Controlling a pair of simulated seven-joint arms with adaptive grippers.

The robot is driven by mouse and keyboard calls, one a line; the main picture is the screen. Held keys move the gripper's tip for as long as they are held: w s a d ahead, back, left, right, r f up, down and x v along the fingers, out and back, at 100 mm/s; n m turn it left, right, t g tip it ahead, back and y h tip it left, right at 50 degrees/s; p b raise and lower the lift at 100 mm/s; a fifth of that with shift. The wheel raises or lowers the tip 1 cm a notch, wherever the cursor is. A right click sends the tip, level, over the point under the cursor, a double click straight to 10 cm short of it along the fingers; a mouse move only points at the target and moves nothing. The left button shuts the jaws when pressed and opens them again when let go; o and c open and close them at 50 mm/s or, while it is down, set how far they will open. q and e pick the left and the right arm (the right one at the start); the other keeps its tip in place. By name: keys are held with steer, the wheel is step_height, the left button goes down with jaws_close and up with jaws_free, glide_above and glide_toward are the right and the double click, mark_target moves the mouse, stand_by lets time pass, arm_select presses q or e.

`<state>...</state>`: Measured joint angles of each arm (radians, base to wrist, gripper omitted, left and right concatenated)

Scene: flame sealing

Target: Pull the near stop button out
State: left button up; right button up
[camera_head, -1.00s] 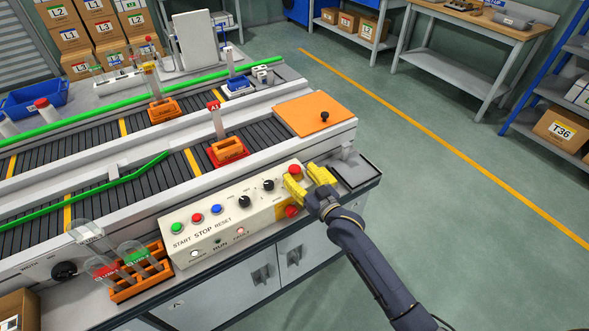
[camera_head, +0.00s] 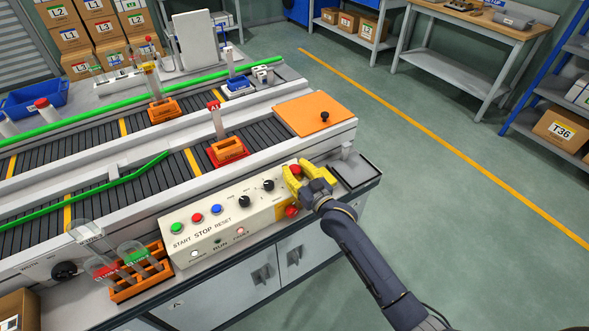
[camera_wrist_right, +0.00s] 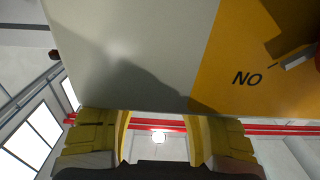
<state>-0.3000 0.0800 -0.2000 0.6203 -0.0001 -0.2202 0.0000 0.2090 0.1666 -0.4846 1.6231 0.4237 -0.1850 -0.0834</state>
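The cream control box (camera_head: 232,215) stands on the near edge of the bench. A red button (camera_head: 296,169) is on its top at the right end, close to my right gripper's yellow fingers. A second red button (camera_head: 291,211) is on the yellow patch of its front face, below the gripper. I cannot tell which is the near stop button. My right gripper (camera_head: 300,176) is at the box's right end. In the right wrist view its fingers (camera_wrist_right: 158,140) are apart with nothing between them. A red rounded part (camera_wrist_right: 317,60) shows at that view's right edge. My left gripper is not in view.
Green, red and blue buttons and black knobs (camera_head: 268,185) line the box top. An orange plate (camera_head: 312,112) lies behind it, and a dark tray (camera_head: 362,172) is to its right. A tube rack (camera_head: 140,286) stands left. The floor at right is clear.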

jaws_close()
steer(key=shift+w+r, duration=0.1)
steer(key=shift+r, duration=0.8)
steer(key=shift+o, duration=1.5)
jaws_free()
steer(key=shift+r, duration=0.15)
steer(key=o, duration=0.4)
steer(key=shift+f, duration=0.25)
steer(key=shift+c, duration=0.2)
steer(key=v, duration=1.2)
